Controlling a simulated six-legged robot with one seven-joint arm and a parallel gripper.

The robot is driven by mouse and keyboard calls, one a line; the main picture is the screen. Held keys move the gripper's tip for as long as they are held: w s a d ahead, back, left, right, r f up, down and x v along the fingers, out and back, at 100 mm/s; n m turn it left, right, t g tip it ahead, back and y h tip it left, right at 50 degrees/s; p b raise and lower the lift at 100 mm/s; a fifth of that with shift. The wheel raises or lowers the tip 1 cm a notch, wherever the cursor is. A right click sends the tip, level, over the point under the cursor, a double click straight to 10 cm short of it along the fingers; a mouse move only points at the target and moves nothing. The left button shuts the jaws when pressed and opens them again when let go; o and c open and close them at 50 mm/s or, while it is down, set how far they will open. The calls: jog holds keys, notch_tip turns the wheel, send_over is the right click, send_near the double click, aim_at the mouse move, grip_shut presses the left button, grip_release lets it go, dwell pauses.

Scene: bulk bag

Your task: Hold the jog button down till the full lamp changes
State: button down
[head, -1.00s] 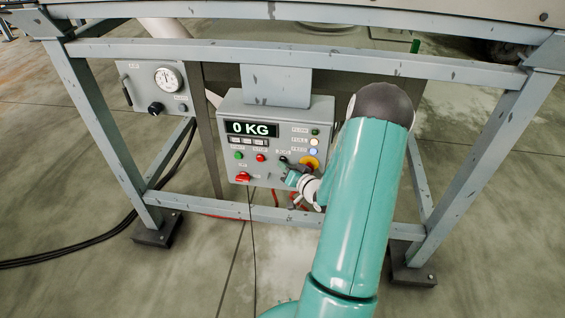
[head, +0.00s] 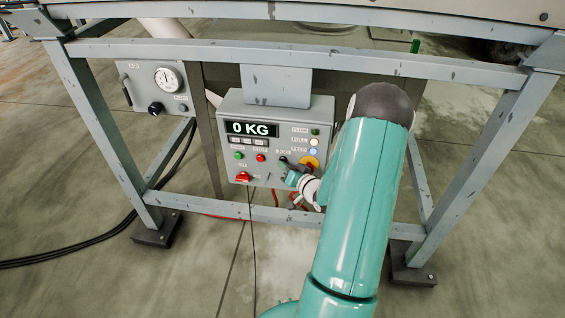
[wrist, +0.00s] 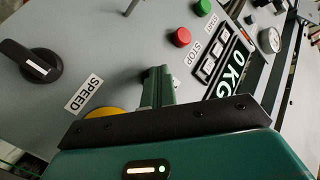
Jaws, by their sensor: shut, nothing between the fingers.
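The grey control box (head: 228,178) hangs under the frame, and its display (head: 250,129) reads 0 KG. The full lamp (head: 313,141) is a pale cream-white, second in the column of lamps at the upper right. The dark jog button (head: 283,160) sits below its label, right of the red stop button (head: 260,157). My gripper (head: 287,168) is at the button's lower right.
A yellow-ringed control (head: 311,163) is close right of my gripper; its yellow edge (wrist: 100,112) shows beside the fingers. The feed lamp (head: 313,151) looks bluish white. Steel frame rails (head: 300,53) surround the box.

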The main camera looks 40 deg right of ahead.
jog(key=shift+s, duration=0.1)
jog(key=shift+s+a, duration=0.5)
jog(key=shift+a, duration=0.2)
jog(key=shift+s+a, duration=0.75)
jog(key=shift+a, duration=0.25)
jog(key=shift+s+a, duration=0.75)
jog(key=shift+a, duration=0.25)
